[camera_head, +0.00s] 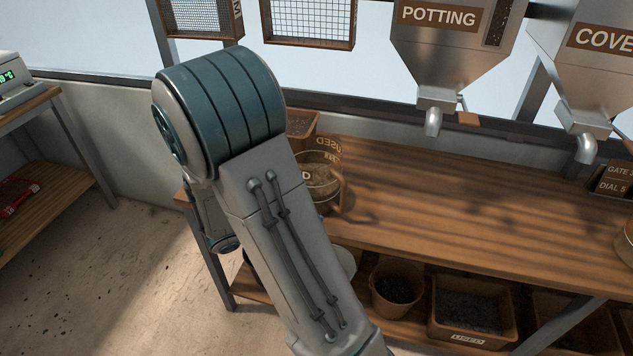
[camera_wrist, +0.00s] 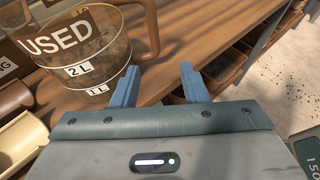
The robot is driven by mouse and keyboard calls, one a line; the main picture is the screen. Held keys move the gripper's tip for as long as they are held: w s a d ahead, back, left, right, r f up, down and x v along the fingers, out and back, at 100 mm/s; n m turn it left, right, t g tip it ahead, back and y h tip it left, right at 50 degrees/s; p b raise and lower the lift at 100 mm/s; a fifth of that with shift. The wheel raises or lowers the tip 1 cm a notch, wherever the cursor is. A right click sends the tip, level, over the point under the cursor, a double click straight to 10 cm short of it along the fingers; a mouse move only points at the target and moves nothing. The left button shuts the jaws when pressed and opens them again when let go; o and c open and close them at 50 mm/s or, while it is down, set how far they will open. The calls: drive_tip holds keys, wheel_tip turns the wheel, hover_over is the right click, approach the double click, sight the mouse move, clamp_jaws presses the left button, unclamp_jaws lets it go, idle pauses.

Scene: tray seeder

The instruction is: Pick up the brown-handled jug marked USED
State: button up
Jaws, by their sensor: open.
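The jug marked USED (camera_wrist: 88,50) is see-through with a brown rim, white 2 L and 1 L marks and dark specks on its wall. It stands upright on the wooden bench. Its brown handle (camera_wrist: 152,28) is on the right side in the wrist view. In the head view the jug (camera_head: 318,178) is partly hidden behind my arm. My gripper (camera_wrist: 162,84) is open, its two blue fingers apart with only bench between them. The left fingertip is close to the jug's lower right side, below the handle; I cannot tell if they touch.
A brown container (camera_head: 302,124) stands behind the jug. Tan containers (camera_wrist: 18,140) lie left of it in the wrist view. The wooden bench (camera_head: 430,210) is clear to the right, below the POTTING hopper (camera_head: 445,50). Pots and a USED bin (camera_head: 468,315) sit on the shelf below.

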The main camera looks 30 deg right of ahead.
sight(343, 207)
drive_tip(key=x, duration=0.9)
drive_tip(key=shift+w, duration=0.15)
drive_tip(key=x, duration=0.3)
drive_tip(key=p+x, duration=0.1)
drive_tip(key=shift+w+d+f, duration=0.3)
drive_tip(key=shift+f, duration=0.05)
drive_tip(key=shift+r, duration=0.1)
clamp_jaws()
